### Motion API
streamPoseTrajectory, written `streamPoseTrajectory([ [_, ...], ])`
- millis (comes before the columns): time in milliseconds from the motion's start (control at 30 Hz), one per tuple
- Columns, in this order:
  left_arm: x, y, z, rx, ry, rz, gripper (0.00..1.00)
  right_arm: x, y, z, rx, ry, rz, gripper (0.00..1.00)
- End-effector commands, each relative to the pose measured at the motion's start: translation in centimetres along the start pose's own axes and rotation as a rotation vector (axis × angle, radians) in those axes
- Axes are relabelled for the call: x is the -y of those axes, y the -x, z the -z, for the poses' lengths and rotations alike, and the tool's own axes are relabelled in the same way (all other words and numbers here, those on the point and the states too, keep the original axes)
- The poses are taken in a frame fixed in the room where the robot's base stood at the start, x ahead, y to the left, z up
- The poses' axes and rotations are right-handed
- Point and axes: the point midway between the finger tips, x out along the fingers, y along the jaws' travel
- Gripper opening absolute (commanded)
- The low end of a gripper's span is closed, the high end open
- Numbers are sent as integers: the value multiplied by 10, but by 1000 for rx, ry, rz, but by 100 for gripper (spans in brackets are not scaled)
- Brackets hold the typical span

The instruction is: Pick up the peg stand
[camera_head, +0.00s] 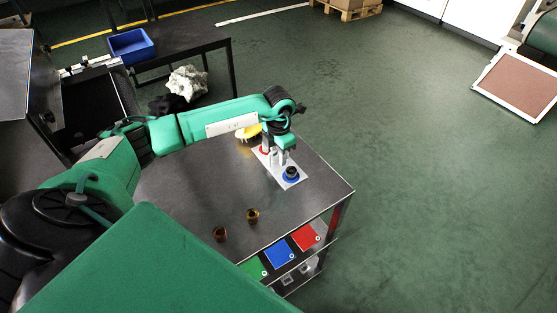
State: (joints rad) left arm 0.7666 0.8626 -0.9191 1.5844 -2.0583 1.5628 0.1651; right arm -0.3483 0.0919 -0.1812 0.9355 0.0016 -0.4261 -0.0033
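A white plate that looks like the peg stand (295,184) lies on the dark metal table top near its back right edge. My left gripper (277,158) reaches down over the plate's middle from the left arm. Its fingers are small and overlap the stand, so I cannot tell whether they are open or shut on a peg. My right gripper is not in view.
Two small brown cups (252,215) (220,234) stand near the table's front. Red, blue and green panels (305,237) (278,253) (252,268) sit below the table edge.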

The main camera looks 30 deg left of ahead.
Motion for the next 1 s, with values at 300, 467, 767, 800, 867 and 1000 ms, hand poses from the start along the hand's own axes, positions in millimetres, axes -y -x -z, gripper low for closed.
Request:
streamPoseTrajectory([
  [300, 0, 0, 0, 0, 0, 0, 11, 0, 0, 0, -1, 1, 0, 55],
  [467, 0, 0, 0, 0, 0, 0, 0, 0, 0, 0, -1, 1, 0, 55],
  [767, 0, 2, -1, 3, 0, -1, 0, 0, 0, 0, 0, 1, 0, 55],
  [800, 0, 3, -1, 3, 0, -1, 0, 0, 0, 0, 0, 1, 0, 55],
  [867, 0, 6, -1, 4, 0, -1, 0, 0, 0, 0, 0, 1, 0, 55],
  [1000, -1, 19, -1, 5, 0, -2, 0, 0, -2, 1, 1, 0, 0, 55],
])
